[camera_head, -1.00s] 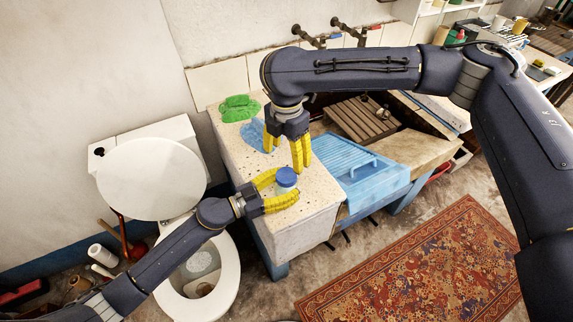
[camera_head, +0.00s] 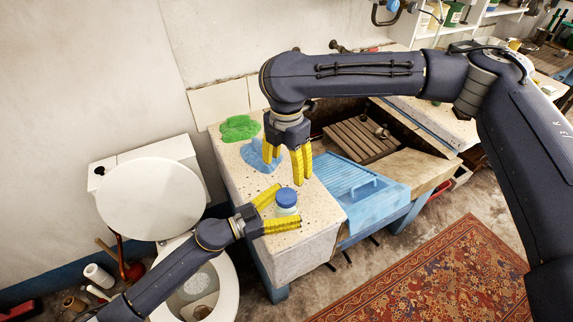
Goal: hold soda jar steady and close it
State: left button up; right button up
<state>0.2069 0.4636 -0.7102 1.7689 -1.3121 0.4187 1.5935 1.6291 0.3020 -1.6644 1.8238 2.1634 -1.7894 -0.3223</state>
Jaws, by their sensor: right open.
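The soda jar (camera_head: 286,210) stands upright on the speckled stone slab near its front edge. Its blue lid (camera_head: 287,196) sits on top; whether it is screwed tight I cannot tell. My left gripper (camera_head: 288,206) is open, its yellow fingers spread on either side of the jar, with a visible gap at the far finger. Contact at the near finger is unclear. My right gripper (camera_head: 285,171) is open and empty, pointing down above the slab, just behind and above the lid.
A blue washboard-like tray (camera_head: 362,190) is to the right. A toilet (camera_head: 150,200) stands left. A patterned rug (camera_head: 430,280) covers the floor at front right.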

pick_arm(q)
jog(key=shift+a, duration=0.1)
jog(key=v, duration=1.2)
jog(key=shift+f, duration=0.1)
dwell(0.4)
